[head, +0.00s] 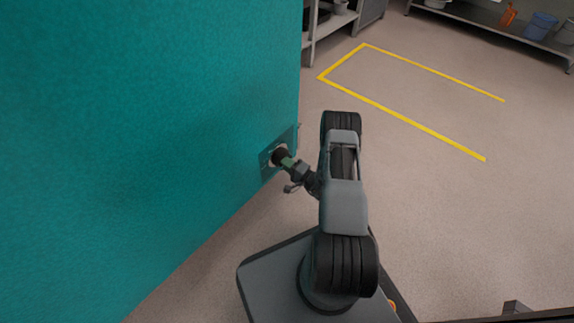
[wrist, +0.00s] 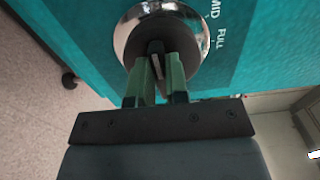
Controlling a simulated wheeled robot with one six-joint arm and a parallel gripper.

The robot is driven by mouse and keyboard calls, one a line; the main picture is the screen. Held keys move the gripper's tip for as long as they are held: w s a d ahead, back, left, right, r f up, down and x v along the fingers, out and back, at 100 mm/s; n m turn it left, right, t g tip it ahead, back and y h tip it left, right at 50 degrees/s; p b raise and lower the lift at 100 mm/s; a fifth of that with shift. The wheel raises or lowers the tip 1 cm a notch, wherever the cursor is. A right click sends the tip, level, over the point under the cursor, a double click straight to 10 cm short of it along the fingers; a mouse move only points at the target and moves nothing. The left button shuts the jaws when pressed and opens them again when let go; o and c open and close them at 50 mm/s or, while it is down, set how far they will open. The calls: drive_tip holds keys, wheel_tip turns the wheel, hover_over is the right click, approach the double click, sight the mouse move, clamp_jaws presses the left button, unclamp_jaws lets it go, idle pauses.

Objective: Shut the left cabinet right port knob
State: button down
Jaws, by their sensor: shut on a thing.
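The port knob (head: 279,156) is a dark knob on a plate low on the side of the teal cabinet (head: 190,110), near its right edge in the head view. In the wrist view the knob (wrist: 155,47) sits in front of a round shiny metal disc (wrist: 197,32), with the words MID and FULL to its right. My gripper (head: 286,161) reaches the knob from the right. In the wrist view its green fingers (wrist: 158,70) are shut on the knob, which they partly hide.
Yellow floor lines (head: 400,117) mark an area behind my arm. A grey shelf (head: 332,24) stands at the back, and another shelf with a blue bucket (head: 541,25) is at the far right.

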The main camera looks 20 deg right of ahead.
drive_tip(key=shift+n, duration=0.3)
drive_tip(key=c, duration=1.1)
unclamp_jaws()
drive_tip(key=p+v, duration=0.3)
drive_tip(key=v, duration=1)
drive_tip(key=shift+s+d+p, duration=0.1)
drive_tip(key=shift+s+p, duration=0.2)
drive_tip(key=shift+s, duration=0.1)
